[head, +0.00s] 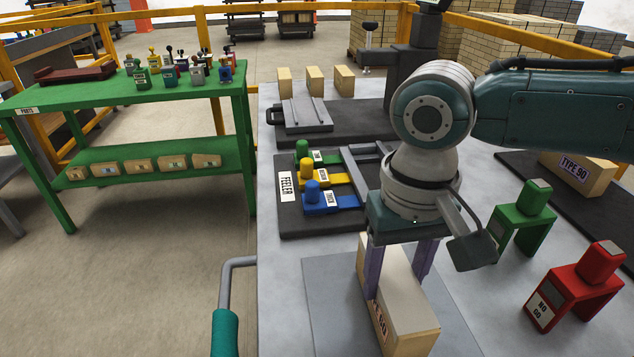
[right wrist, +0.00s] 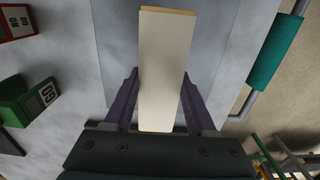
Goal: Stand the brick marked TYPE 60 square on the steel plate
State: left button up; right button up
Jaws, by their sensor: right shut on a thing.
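The TYPE 60 brick (head: 408,308) is a long pale block with its label on the side, partly cut by the lower edge of the head view. My right gripper (head: 396,275) is shut on it, with one purple finger on each side. In the right wrist view the brick's pale top (right wrist: 165,70) lies between the fingers (right wrist: 160,98). The steel plate (head: 325,290) is a flat grey sheet under the brick, also in the right wrist view (right wrist: 115,45). The brick runs roughly along the plate; I cannot tell whether it touches it. My left gripper is not in view.
Green (head: 522,218) and red NO GO (head: 575,285) gauges stand right of the plate. The TYPE 90 brick (head: 580,172) lies on a dark mat behind them. A feeler tray (head: 290,222) lies behind the plate. A teal-gripped bar (head: 225,330) sticks out at the left table edge.

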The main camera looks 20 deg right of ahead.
jog(key=shift+f, duration=0.1)
jog(key=o, duration=1.3)
jog(key=shift+o, duration=0.2)
